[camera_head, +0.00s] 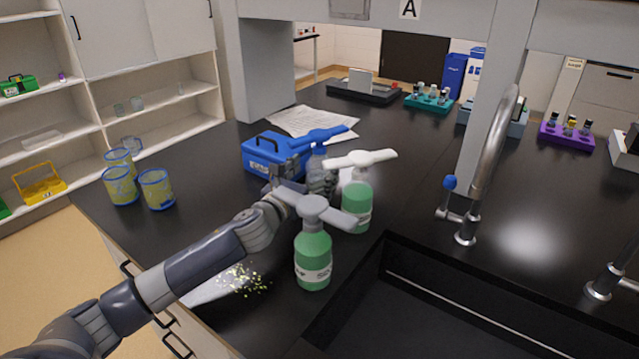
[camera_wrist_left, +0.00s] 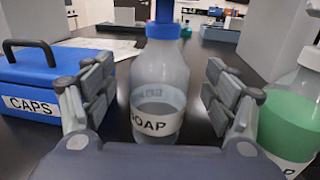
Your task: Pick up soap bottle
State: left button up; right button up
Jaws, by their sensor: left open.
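The soap bottle (camera_wrist_left: 157,90) is clear with a blue top and a white label whose visible letters read "OAP". In the left wrist view it stands upright between the two spread fingers of my left gripper (camera_wrist_left: 157,98), with a visible gap on each side. In the head view its blue pump head (camera_head: 322,136) shows above my left gripper (camera_head: 303,175), while its lower body is hidden by the gripper and the green bottles. My left gripper is open and holds nothing. My right gripper is not in view.
Two green bottles with white pumps, a front one (camera_head: 313,260) and a rear one (camera_head: 357,207), stand close by. A blue CAPS box (camera_head: 258,158) is left of the soap. Several yellow-blue beakers (camera_head: 157,190) stand farther left. The sink (camera_head: 440,320) is at front right.

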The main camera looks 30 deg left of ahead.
pick_arm(q)
jog(key=shift+w, duration=0.75)
jog(key=c, duration=1.3)
jog(key=shift+r, duration=0.1)
jog(key=c, duration=0.3)
jog(key=shift+r, duration=0.1)
